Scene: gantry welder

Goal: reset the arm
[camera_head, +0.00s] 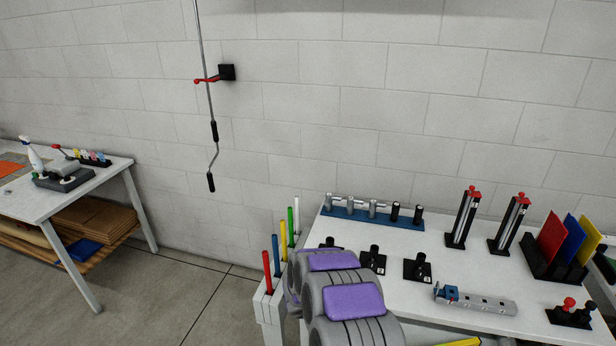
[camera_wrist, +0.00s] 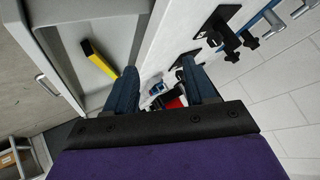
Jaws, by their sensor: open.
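My arm (camera_head: 345,300), grey with purple pads, shows in the head view at the bottom centre, in front of the white table's left end. Its gripper is not clearly visible there. In the wrist view my gripper (camera_wrist: 160,66) has its two dark blue fingers spread apart. I see nothing held between them. Beyond the gap, small red, blue and dark items show, partly hidden by the fingers.
The white table (camera_head: 400,240) holds a blue rack (camera_head: 372,213), black stands, a metal bracket (camera_head: 475,300) and coloured plates (camera_head: 572,243). Coloured rods (camera_head: 275,256) stand at its left end. A yellow-and-black item (camera_wrist: 98,62) lies in a grey recess. A crank (camera_head: 213,150) hangs by the wall. Open floor lies left.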

